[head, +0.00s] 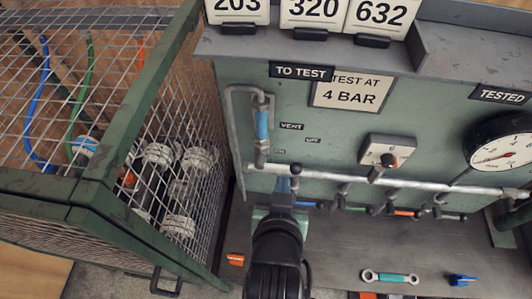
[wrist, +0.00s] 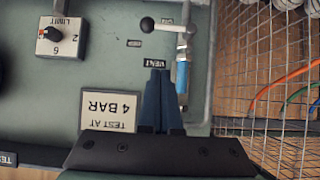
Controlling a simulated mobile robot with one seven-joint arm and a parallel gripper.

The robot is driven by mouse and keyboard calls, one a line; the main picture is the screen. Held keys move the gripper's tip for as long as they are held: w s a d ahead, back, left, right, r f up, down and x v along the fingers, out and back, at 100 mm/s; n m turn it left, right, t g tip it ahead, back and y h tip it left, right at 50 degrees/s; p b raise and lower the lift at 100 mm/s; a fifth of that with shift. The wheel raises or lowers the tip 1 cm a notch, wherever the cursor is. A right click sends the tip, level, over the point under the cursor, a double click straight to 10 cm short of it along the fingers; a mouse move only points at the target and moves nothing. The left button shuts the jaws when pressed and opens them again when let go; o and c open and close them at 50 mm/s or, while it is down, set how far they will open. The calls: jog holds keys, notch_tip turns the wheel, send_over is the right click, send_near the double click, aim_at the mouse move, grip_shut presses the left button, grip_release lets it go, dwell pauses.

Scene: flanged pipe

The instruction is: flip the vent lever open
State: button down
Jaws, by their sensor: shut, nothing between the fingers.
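The vent lever is a short metal rod with a dark ball knob (head: 296,168). It lies roughly level, reaching right from the foot of the bent vent pipe (head: 262,150) in the head view. In the wrist view, which is upside down, the lever (wrist: 167,27) runs left from the pipe to its knob. My gripper (head: 283,184) is shut and empty, its blue fingers together just below the lever in the head view. In the wrist view my fingertips (wrist: 158,72) are by the VENT label (wrist: 154,63), apart from the lever in the picture. Contact with the panel cannot be told.
A blue sleeve (wrist: 182,76) on the vent pipe is close beside my fingers. A mesh cage (head: 165,150) stands to the left. A knob box (head: 386,153), a horizontal pipe with several coloured valve handles and a gauge (head: 502,148) are to the right. A wrench (head: 390,276) lies on the bench.

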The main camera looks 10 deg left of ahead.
jog(key=shift+s+d, duration=0.15)
jog(key=shift+d, duration=0.05)
jog(key=shift+f, duration=0.1)
jog(key=p, duration=0.2)
send_over(285, 168)
jog(key=s, duration=0.3)
notch_tip(285, 168, down, 5)
jog(key=f, duration=0.2)
jog(key=shift+w+f, duration=0.25)
jog(key=shift+f, duration=0.15)
jog(key=shift+w+f, duration=0.15)
jog(key=shift+f, duration=0.65)
jog(key=shift+w+f, duration=0.1)
jog(key=shift+d+f+m+y+b, duration=0.1)
jog(key=shift+f+m+y+b, duration=0.15)
jog(key=shift+b, duration=0.35)
